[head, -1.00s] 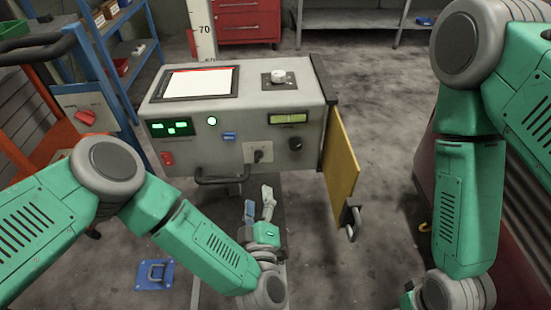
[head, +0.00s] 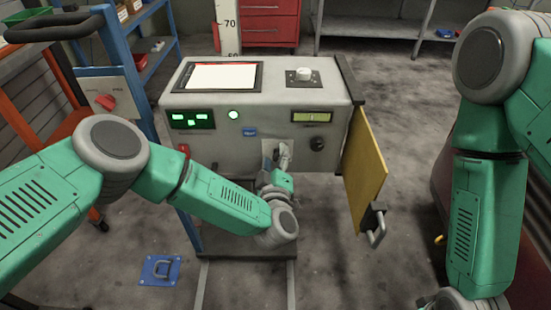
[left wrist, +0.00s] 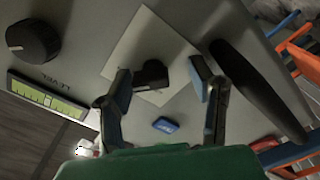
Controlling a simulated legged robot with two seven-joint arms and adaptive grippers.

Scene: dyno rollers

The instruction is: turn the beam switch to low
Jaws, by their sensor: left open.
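The beam switch appears to be the black lever switch on a pale plate (head: 267,147) on the front panel of the grey cabinet (head: 225,150). In the left wrist view the black switch (left wrist: 152,74) shows clearly on its plate. My left gripper (head: 279,154) is at the plate and covers most of the switch in the head view. In the left wrist view the open fingers of my left gripper (left wrist: 160,84) are on either side of the switch, with gaps visible. The switch's label cannot be read. My right arm is at the right; its gripper is out of view.
A black knob (left wrist: 33,40) and a green level meter (left wrist: 45,98) are near the switch. A black handle (left wrist: 258,92) is on its other side. The yellow door (head: 364,168) stands open at the cabinet's right. A blue bracket (head: 160,270) lies on the floor.

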